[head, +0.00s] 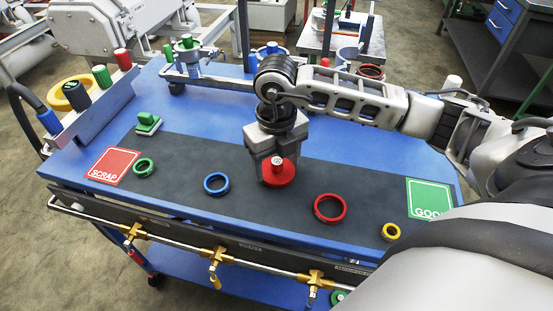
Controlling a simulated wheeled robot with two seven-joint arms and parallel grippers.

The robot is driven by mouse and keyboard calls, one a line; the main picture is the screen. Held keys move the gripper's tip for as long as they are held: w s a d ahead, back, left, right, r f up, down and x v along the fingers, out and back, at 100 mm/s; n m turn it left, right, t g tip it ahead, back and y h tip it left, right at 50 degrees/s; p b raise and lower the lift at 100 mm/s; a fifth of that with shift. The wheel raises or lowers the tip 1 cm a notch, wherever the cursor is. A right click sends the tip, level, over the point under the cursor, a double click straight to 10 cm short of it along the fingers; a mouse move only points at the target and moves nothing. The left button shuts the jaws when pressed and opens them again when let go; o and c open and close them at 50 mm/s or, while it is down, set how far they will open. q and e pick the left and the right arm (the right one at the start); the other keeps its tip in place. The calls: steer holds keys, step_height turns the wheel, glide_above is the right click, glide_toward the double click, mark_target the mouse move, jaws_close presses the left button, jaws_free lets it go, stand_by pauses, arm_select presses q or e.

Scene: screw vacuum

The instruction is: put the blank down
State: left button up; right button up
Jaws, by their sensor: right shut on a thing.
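My right gripper (276,160) points down over the middle of the dark mat. It is shut on a round red piece with a pale knob on top, which I take as the blank (286,175). The gripper's fingers hide part of the blank. It is low over the mat, between the blue ring and the red ring. I cannot tell whether its underside touches the mat. My left gripper is not in view.
On the dark mat (180,150) lie a green ring (144,167), a blue ring (216,184), a red ring (330,208) and a yellow ring (391,232). A red SCRAP square (113,166) is at left, a green GOOD square (429,199) at right. A green piece (148,123) stands back left.

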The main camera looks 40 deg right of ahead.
mark_target(277, 161)
steer(key=shift+f, duration=0.2)
steer(key=shift+f, duration=0.2)
steer(key=o, duration=1)
steer(key=shift+r, duration=0.1)
steer(key=shift+o, duration=0.2)
step_height(277, 161, up, 12)
steer(key=shift+r, duration=0.15)
steer(key=shift+s, duration=0.1)
